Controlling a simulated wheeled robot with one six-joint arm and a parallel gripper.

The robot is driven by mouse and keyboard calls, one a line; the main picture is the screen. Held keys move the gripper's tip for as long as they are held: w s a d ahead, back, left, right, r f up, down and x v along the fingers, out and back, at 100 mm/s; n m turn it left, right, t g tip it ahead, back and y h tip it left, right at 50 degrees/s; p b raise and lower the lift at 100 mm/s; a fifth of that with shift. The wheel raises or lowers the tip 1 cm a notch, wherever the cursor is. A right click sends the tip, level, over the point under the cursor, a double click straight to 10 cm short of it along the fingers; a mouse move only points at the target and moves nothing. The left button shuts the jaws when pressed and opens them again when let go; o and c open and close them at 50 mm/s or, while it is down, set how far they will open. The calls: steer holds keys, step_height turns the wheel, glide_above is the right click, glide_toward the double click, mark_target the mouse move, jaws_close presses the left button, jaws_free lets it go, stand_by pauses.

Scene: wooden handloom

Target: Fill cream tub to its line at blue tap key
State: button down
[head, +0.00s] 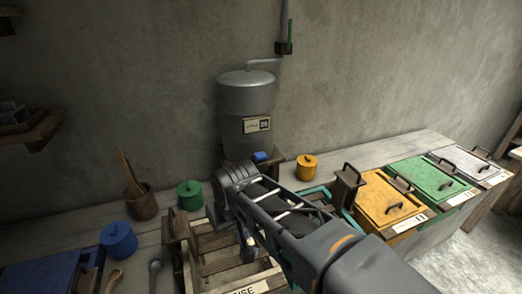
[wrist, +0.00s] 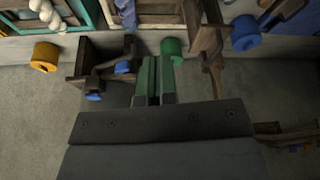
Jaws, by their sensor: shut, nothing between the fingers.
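A blue tap key (head: 260,156) sits low on the front of a grey metal tank (head: 247,105) with a small label. In the wrist view, my gripper (wrist: 157,62) has its two green-faced fingers side by side, closed and empty. My arm hides the fingertips in the head view, so their distance from the key is unclear. Small blue parts (wrist: 123,67) show left of the fingers in the wrist view; I cannot tell whether one is the key. I cannot make out a cream tub or its fill line in either view.
A green pot (head: 190,195), a blue pot (head: 118,239) and an orange pot (head: 306,167) stand on the bench. A wooden cup (head: 141,203) holds utensils. Yellow (head: 392,200), green (head: 434,178) and white (head: 470,163) lidded bins line the right. A slatted wooden rack (head: 215,241) lies below my arm.

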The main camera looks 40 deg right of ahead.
steer(key=w+d+r+m, duration=0.1)
steer(key=w+d+r, duration=0.55)
steer(key=w, duration=0.35)
step_height(320, 180, up, 4)
steer(key=m+b, duration=0.2)
glide_above(260, 154)
steer(key=s, duration=0.4)
steer(key=shift+w+a+g+h, duration=0.1)
steer(key=shift+a+g+h, duration=0.2)
steer(key=shift+a+g, duration=0.1)
steer(key=x, duration=0.4)
steer(key=b+x, duration=0.1)
steer(key=x, duration=0.3)
steer(key=b+x, duration=0.1)
steer(key=x, duration=0.3)
steer(key=shift+s+a+f, duration=0.1)
steer(key=shift+s+f, duration=0.05)
steer(key=shift+s, duration=0.1)
steer(key=shift+f, duration=0.9)
